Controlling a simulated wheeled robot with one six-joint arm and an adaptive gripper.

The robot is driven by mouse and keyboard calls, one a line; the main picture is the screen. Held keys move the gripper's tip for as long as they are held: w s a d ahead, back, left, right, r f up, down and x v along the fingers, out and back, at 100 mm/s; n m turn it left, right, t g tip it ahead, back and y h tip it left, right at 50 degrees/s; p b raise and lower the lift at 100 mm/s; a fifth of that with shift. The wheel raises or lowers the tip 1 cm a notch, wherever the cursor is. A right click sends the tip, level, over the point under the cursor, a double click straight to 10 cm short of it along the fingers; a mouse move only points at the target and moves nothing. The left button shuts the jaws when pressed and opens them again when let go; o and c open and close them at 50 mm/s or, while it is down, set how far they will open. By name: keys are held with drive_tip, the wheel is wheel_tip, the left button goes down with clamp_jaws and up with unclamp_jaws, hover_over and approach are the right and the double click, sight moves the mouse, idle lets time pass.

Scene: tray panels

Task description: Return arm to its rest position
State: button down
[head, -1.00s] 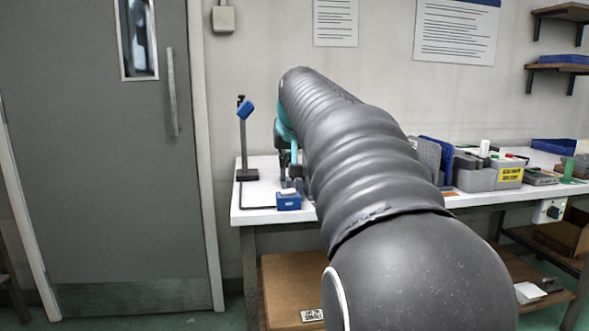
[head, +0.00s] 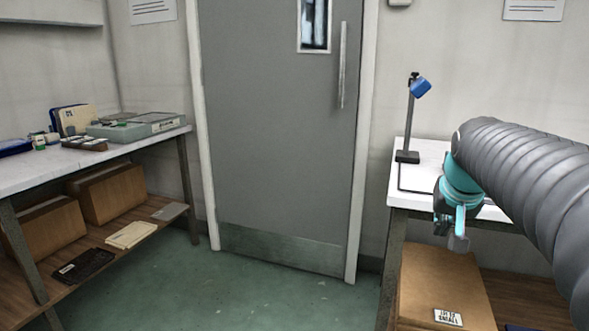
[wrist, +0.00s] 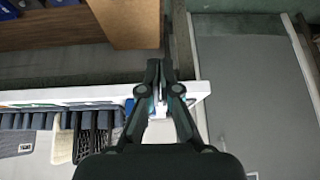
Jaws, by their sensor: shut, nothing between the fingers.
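My gripper (head: 453,226) hangs at the end of my grey ribbed arm on the right of the head view, near the left end of the white right-hand bench (head: 430,154). In the wrist view its dark fingers (wrist: 158,76) are together, with nothing held between them.
A black stand (head: 407,125) with a blue head rises from the bench behind my gripper. A cardboard box (head: 440,285) sits on the shelf below. The wrist view shows a row of dark panels (wrist: 40,121). A grey door (head: 275,140) and open green floor (head: 250,295) lie left.

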drive_tip(key=s+a+f+n, duration=0.1)
drive_tip(key=s+a+f, duration=0.3)
drive_tip(key=s, duration=0.2)
drive_tip(key=s+a+f+n+y, duration=0.1)
drive_tip(key=s+a+f, duration=0.3)
drive_tip(key=s, duration=0.3)
drive_tip(key=s+a+f+n, duration=0.1)
drive_tip(key=s+a+f, duration=0.4)
drive_tip(key=s, duration=0.2)
drive_tip(key=shift+n+y, duration=0.4)
